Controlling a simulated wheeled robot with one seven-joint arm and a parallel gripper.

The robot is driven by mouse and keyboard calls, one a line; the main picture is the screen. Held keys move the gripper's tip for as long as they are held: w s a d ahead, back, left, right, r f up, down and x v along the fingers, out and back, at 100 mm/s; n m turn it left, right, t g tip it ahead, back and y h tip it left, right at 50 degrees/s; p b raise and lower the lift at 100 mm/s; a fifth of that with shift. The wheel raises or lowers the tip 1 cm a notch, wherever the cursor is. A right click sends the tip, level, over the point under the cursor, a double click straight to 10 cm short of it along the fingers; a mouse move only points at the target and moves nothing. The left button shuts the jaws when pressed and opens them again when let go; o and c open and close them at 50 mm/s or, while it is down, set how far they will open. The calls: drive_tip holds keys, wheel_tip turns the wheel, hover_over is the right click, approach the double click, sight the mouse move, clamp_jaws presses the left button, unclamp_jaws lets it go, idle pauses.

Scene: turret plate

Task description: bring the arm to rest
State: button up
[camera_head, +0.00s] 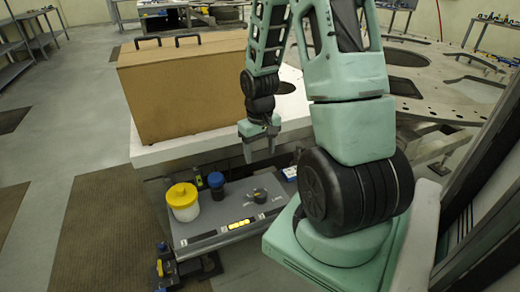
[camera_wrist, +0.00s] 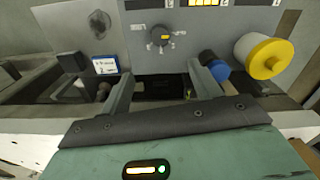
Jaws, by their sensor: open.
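My gripper (camera_head: 259,150) is open and empty, pointing down above the right part of a grey shelf (camera_head: 205,240). In the wrist view the two fingers of my gripper (camera_wrist: 160,85) stand apart with nothing between them. My arm rises beside the tan case and bends down again to the gripper. A white jar with a yellow lid (camera_head: 183,200) and a small dark blue-capped container (camera_head: 216,183) stand on the shelf, left of the gripper. A dark knob (camera_head: 260,195) sits on the shelf below the gripper.
A tan case (camera_head: 185,88) with two dark handles stands on a white table (camera_head: 150,152) behind the gripper. A large metal plate with holes (camera_head: 440,80) lies at the right. A small blue and white box (camera_wrist: 103,66) shows in the wrist view. Open floor lies at the left.

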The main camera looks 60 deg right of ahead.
idle(0.6)
drive_tip(key=w+a+r+n, duration=0.1)
drive_tip(key=a+r+n, duration=0.25)
drive_tip(key=a, duration=0.65)
drive_tip(key=w+a+r+n, duration=0.15)
drive_tip(key=a+r, duration=0.25)
drive_tip(key=a, duration=0.7)
drive_tip(key=s+a+r+n, duration=0.2)
drive_tip(key=s+a+n, duration=0.1)
drive_tip(key=s+a, duration=0.4)
drive_tip(key=s+a+r+n, duration=0.3)
drive_tip(key=s+a+n, duration=0.1)
drive_tip(key=s+a, duration=0.3)
drive_tip(key=shift+a+r+y, duration=0.2)
drive_tip(key=shift+a+y, duration=0.2)
drive_tip(key=shift+a, duration=0.55)
